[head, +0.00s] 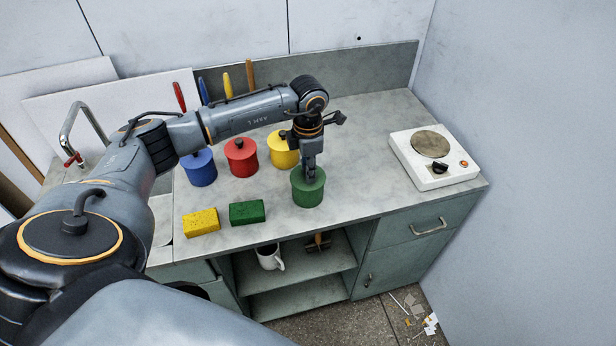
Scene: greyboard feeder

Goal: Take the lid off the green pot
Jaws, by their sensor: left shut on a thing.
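The green pot (308,196) stands on the grey worktop near its front edge. Its green lid (297,175) sits on top, with no clear gap to the pot. My left gripper (310,176) points straight down over the middle of the lid and is shut on its knob, which the fingers hide. My right gripper is not in view.
Blue (201,170), red (241,158) and yellow (284,151) lidded pots stand behind and left of the green pot. Yellow (201,222) and green (247,212) sponges lie left of it. A white hotplate (407,152) stands at right. The worktop between is clear.

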